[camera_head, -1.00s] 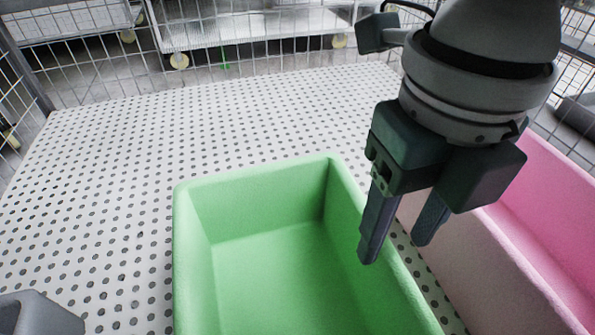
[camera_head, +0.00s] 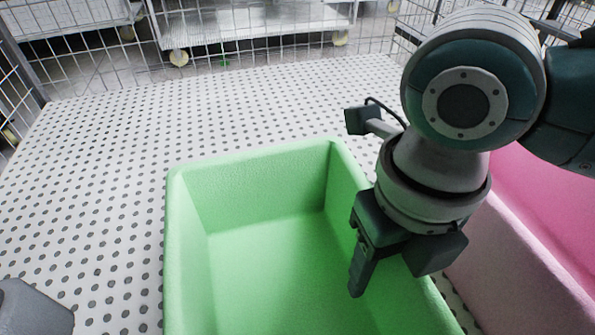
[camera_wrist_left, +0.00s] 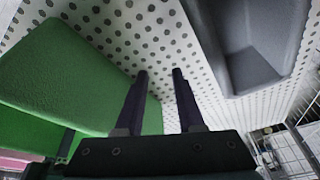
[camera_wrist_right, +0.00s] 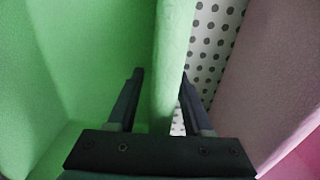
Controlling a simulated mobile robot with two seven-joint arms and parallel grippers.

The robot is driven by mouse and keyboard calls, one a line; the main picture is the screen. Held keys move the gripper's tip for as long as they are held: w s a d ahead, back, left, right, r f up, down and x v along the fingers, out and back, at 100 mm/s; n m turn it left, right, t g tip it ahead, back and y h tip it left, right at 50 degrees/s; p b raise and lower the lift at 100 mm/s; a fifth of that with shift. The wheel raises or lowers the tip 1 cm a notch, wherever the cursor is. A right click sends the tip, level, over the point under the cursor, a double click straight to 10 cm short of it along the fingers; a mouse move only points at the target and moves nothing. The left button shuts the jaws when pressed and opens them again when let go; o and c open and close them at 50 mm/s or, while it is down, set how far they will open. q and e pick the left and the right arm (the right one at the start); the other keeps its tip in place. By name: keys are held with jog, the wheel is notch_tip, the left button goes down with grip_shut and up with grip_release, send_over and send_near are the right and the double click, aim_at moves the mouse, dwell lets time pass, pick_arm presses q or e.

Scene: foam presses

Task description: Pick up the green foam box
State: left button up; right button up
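The green foam box (camera_head: 270,240) is an open tray on the perforated table, its near end cut off in the head view. My right gripper (camera_head: 383,268) is at its right wall, one finger inside the box. In the right wrist view the open fingers (camera_wrist_right: 161,76) stand either side of the green wall (camera_wrist_right: 168,55), with visible gaps. My left gripper is out of the head view.
A pink foam box (camera_head: 510,265) stands close on the right, with a narrow table strip between. A grey box (camera_head: 30,308) lies at lower left and also shows in the left wrist view (camera_wrist_left: 250,50). The perforated table (camera_head: 110,190) is clear at left and back. Wire fencing (camera_head: 90,60) borders it.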

grip_shut()
jog(key=shift+r, duration=0.15)
dwell(0.5)
